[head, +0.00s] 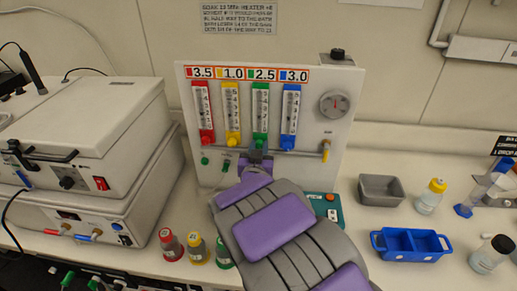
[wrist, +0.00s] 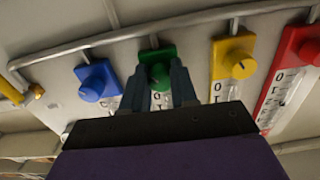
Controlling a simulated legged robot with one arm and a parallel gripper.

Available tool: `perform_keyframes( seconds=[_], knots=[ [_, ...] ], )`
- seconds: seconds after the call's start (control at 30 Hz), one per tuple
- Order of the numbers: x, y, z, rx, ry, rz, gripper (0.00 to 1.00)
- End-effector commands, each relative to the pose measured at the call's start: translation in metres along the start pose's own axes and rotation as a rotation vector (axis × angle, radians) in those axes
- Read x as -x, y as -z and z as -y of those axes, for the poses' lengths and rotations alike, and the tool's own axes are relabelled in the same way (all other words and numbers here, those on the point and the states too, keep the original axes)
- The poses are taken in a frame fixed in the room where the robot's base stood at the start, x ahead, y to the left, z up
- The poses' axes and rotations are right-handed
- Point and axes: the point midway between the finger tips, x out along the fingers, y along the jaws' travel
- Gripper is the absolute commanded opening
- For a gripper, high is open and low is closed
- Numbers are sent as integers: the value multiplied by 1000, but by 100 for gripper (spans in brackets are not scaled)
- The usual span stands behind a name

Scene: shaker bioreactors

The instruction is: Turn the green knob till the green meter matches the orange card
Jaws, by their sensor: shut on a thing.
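The flow panel (head: 318,95) has red, yellow, green and blue meters. The green meter (head: 261,103) is third from the left; its reading is too small to make out. The orange-bordered card (head: 246,73) above shows 2.5 beside the green square. My gripper (head: 258,155) is at the foot of the green meter. In the wrist view, upside down, the green knob (wrist: 155,59) sits between the fingers of my gripper (wrist: 160,85), which are shut on it. The fingers hide part of the knob and the meter's lower scale.
The yellow knob (wrist: 238,66) and blue knob (wrist: 95,80) flank the fingers closely. A pipe (wrist: 160,34) runs along the panel near them. Several capped bottles (head: 198,249) stand left of my arm; a blue tray (head: 411,257) and grey bin (head: 381,203) sit right.

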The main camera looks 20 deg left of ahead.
Motion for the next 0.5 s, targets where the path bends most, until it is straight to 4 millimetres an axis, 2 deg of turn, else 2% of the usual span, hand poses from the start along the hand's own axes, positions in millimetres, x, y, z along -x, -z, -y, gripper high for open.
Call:
perform_keyframes(
  seconds=[0.27, 0.5],
  knots=[
    [0, 0, 2, -70, 3, -1, 0],
    [0, 0, 2, -237, 4, -2, 0]
  ],
)
